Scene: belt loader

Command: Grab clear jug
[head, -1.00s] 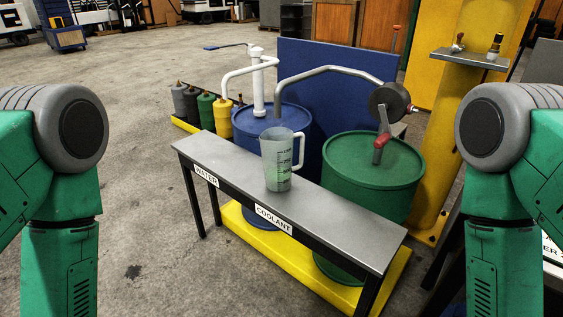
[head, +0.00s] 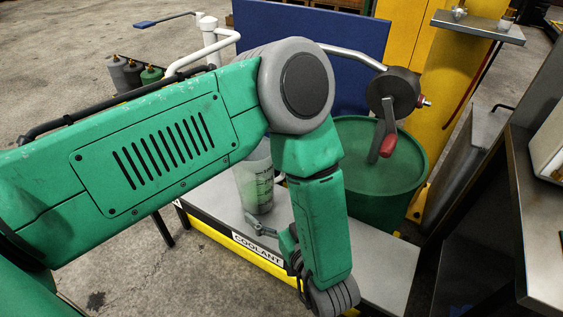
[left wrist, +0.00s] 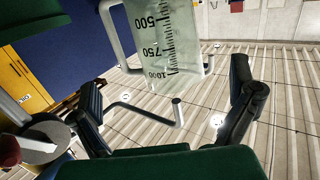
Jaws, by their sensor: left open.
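The clear jug (head: 258,185) stands upright on the grey bench (head: 384,262), partly hidden behind my left arm. In the left wrist view the jug (left wrist: 170,45) shows dark volume marks and its handle (left wrist: 112,35) at the left. My left gripper (head: 268,230) is low over the bench, in front of the jug at its near side. In the left wrist view its two fingers are spread wide, with the jug seen beyond and between them. I cannot tell whether a finger touches the jug. My right gripper is not in view.
A green drum (head: 370,190) with a crank pump (head: 394,95) stands behind the bench. A blue panel (head: 345,30) and a yellow post (head: 450,90) are further back. A dark shelf unit (head: 500,220) is at the right. Open floor lies at the left.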

